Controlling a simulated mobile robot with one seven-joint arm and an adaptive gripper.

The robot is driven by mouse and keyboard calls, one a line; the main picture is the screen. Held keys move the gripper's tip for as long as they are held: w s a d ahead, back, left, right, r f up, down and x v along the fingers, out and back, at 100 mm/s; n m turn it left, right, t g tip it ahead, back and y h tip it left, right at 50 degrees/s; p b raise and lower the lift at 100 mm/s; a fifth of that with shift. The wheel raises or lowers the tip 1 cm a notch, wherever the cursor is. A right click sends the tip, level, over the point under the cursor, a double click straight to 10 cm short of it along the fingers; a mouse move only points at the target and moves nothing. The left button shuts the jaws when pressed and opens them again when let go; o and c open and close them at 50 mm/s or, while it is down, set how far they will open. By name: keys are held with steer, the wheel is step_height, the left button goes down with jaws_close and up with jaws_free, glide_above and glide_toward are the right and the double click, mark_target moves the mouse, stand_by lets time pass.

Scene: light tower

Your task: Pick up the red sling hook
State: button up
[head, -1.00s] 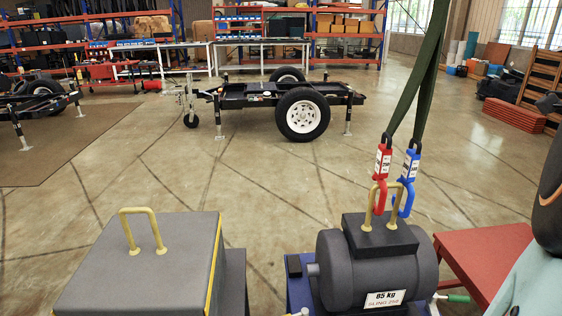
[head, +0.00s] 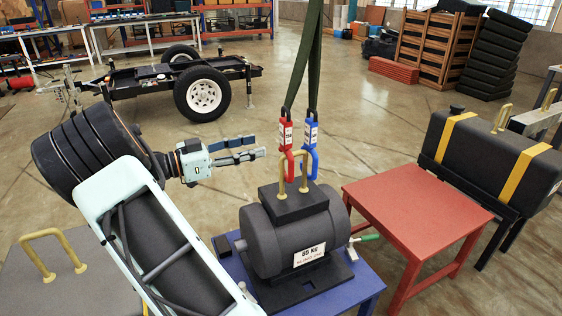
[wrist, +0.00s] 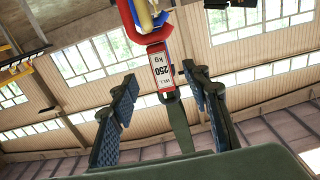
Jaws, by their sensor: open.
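The red sling hook (head: 286,138) hangs from a dark green strap, its lower curve at the yellow handle (head: 293,172) of the grey motor-like load. The blue sling hook (head: 311,133) hangs just right of it. My gripper (head: 259,147) is left of the red hook, pointing right, with its fingers open and apart from it in the head view. In the wrist view the red hook (wrist: 161,67) shows its "250 kg" label upside down, ahead of and between the open fingers (wrist: 158,100). The strap runs down between the fingers.
The load (head: 300,235), marked 85 kg, stands on a blue table (head: 367,287). A red table (head: 415,205) is to its right, with a black tank with yellow straps (head: 470,150) beyond. A grey box (head: 50,285) with a yellow handle is at left. A trailer (head: 165,80) stands behind.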

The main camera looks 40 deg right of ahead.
mark_target(282, 139)
steer(key=b+x, duration=0.1)
steer(key=x, duration=0.9)
steer(key=shift+s+d, duration=0.25)
jaws_close()
steer(key=shift+r, duration=0.15)
